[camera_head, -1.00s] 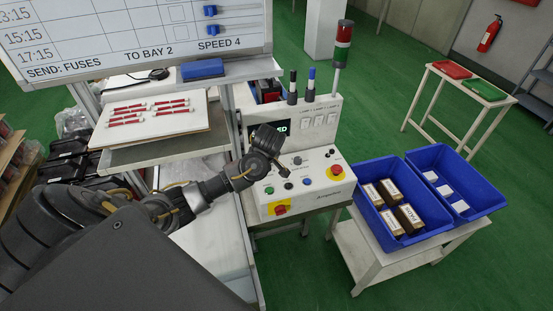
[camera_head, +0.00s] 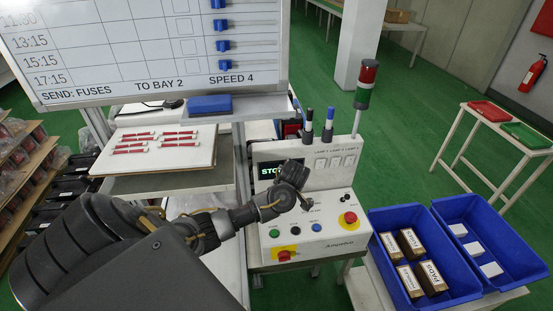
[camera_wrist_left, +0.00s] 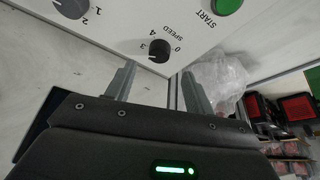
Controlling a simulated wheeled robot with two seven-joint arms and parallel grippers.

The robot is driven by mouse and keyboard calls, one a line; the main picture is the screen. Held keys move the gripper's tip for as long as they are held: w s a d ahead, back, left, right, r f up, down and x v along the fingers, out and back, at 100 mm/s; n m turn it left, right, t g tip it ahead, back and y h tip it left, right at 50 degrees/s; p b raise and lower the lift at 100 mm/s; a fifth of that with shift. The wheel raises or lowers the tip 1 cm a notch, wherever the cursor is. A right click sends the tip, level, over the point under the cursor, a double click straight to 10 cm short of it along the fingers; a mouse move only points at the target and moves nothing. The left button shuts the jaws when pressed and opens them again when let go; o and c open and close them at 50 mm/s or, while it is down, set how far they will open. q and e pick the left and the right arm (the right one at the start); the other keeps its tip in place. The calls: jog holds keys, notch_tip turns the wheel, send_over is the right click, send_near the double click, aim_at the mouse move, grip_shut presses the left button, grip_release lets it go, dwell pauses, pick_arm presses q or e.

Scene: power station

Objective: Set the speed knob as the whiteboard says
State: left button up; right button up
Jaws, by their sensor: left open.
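The whiteboard (camera_head: 150,60) at the upper left of the head view reads "SEND: FUSES TO BAY 2 SPEED 4". The white console (camera_head: 330,235) stands below and right of it. In the left wrist view, the speed knob (camera_wrist_left: 160,50) is a black dial, with 0, 3 and 4 readable around it; its pointer setting is unclear. My left gripper (camera_wrist_left: 158,88) is open and empty, its two fingers apart just short of the knob in that view. In the head view my left gripper (camera_head: 306,202) is over the console and hides part of its panel. My right gripper is not shown.
A second black dial (camera_wrist_left: 70,6) marked 1 and 2 and the green START button (camera_wrist_left: 229,4) are close by. The console also has a red button (camera_head: 349,217) and a partly hidden display (camera_head: 269,172). Blue bins (camera_head: 425,295) stand to the right.

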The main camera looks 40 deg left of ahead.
pick_arm(q)
jog(key=x, duration=0.4)
jog(key=shift+w+a+f, duration=0.1)
jog(key=shift+w+f, duration=0.05)
jog(key=shift+f, duration=0.05)
jog(key=shift+a+f, duration=0.15)
jog(key=shift+f, duration=0.15)
jog(key=shift+a+f, duration=0.1)
jog(key=shift+f, duration=0.25)
jog(key=c, duration=1)
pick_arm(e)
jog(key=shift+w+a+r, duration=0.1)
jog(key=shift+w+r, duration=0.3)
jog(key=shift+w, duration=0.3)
